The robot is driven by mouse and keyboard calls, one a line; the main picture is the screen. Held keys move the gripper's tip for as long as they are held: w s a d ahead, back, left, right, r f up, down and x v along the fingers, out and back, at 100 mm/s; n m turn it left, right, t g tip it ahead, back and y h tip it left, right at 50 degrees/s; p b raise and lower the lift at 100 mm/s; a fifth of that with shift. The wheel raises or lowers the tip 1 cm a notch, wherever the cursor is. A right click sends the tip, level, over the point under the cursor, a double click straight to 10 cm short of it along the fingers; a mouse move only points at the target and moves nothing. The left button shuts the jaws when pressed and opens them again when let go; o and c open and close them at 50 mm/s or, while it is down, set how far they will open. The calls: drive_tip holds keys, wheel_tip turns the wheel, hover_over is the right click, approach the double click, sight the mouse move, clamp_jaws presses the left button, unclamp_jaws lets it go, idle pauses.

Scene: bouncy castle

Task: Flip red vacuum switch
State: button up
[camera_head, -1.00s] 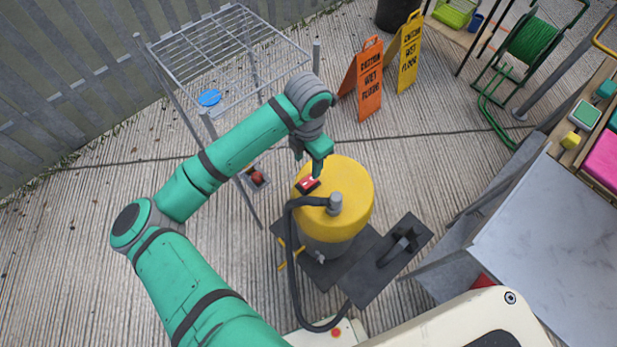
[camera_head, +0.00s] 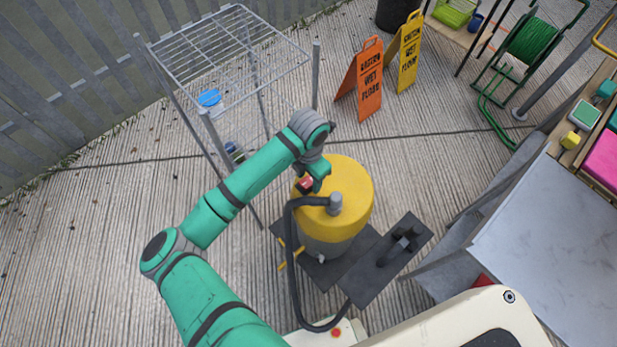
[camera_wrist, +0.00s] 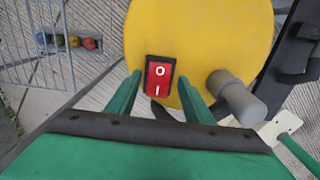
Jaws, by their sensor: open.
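The red vacuum switch (camera_wrist: 159,77) is a rocker in a black frame, marked O and I, on the yellow lid (camera_wrist: 200,40) of the vacuum. In the head view the switch (camera_head: 304,184) is partly covered by my gripper (camera_head: 312,183). The vacuum has a yellow lid (camera_head: 348,190) and a grey body (camera_head: 322,247). In the wrist view my gripper (camera_wrist: 158,88) is open, one green finger on each side of the switch, nothing between them but the switch beyond. I cannot tell whether the fingertips touch the lid.
A grey hose stub (camera_head: 335,203) and black hose (camera_head: 292,265) stand close beside the switch. A metal rack (camera_head: 225,55) is at the left. Wet floor signs (camera_head: 369,80) stand behind. A grey table (camera_head: 550,235) is at the right.

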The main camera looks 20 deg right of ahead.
sight(304, 184)
drive_tip(key=shift+a, duration=0.1)
drive_tip(key=c, duration=1)
drive_tip(key=shift+a+h, duration=0.2)
drive_tip(key=shift+h, duration=0.4)
drive_tip(key=shift+c, duration=0.2)
drive_tip(key=o, duration=1)
drive_tip(key=shift+d, duration=0.1)
drive_tip(key=shift+o, duration=0.2)
drive_tip(key=shift+r, duration=0.15)
wheel_tip(304, 184, up, 10)
drive_tip(key=a, duration=0.1)
drive_tip(key=shift+s+r, duration=0.15)
drive_tip(key=shift+r, duration=0.1)
